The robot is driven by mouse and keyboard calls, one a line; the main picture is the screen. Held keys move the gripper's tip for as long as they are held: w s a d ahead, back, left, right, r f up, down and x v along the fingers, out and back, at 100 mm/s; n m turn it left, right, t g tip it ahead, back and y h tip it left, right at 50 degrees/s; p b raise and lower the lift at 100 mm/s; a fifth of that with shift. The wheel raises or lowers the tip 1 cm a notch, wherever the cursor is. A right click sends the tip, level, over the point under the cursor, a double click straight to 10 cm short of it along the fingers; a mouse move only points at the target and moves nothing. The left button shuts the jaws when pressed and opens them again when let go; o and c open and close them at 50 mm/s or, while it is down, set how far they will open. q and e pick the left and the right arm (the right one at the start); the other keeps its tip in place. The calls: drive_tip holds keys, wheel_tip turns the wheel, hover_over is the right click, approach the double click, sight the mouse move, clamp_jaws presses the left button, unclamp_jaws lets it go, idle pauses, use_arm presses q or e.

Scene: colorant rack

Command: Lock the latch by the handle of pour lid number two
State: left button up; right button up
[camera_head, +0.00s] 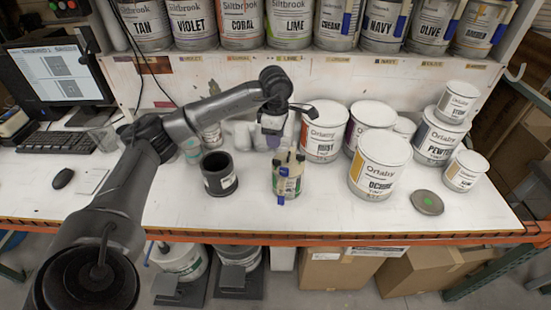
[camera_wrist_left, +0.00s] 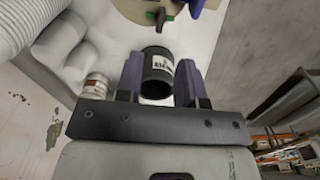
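A small cream can with a pour lid (camera_head: 288,160) stands upright near the middle of the bench, with dark fittings on top and a blue and green label. In the left wrist view the pour lid (camera_wrist_left: 160,14) shows only in part at the top edge, with a green lever and dark parts. No number is readable, and I cannot tell whether the latch is locked. My left gripper (camera_head: 272,132) hangs above and slightly behind the can, apart from it. Its two fingers (camera_wrist_left: 159,82) are spread with nothing held. My right gripper is not in view.
A black cylinder (camera_head: 218,176) stands left of the can; it also shows beyond my fingers in the left wrist view (camera_wrist_left: 157,66). Several white Ortalny cans, including Ochre (camera_head: 372,186), stand right. A grey disc (camera_head: 427,203) lies near the front edge. A can shelf hangs behind.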

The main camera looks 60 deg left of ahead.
sight(277, 162)
use_arm(q)
wheel_tip(277, 162, down, 9)
drive_tip(key=shift+r, duration=0.15)
idle(0.4)
clamp_jaws()
